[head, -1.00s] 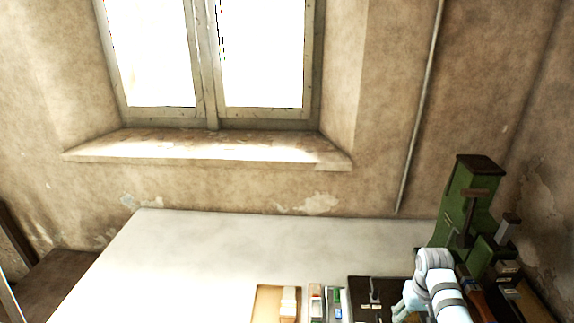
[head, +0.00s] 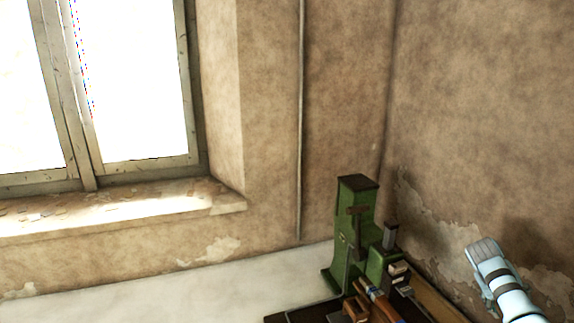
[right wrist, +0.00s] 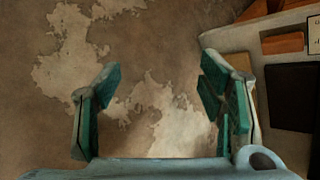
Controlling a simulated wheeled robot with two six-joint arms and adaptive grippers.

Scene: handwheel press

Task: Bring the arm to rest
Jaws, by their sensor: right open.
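My right gripper (right wrist: 162,108) shows in the right wrist view with its two teal-padded fingers wide apart and nothing between them. Behind the fingers is stained wall with peeling plaster. In the head view, my pale blue and grey right arm (head: 503,285) is at the lower right, to the right of the green press (head: 352,235) and apart from it in the picture. I cannot make out its fingers there. The press stands upright at the back of the table. My left gripper is in neither view.
The pale tabletop (head: 215,290) is clear left of the press. Tools and small blocks (head: 372,300) lie in front of the press. A window with a deep sill (head: 120,207) is at left. In the right wrist view, a table corner with a dark panel (right wrist: 290,98) is at right.

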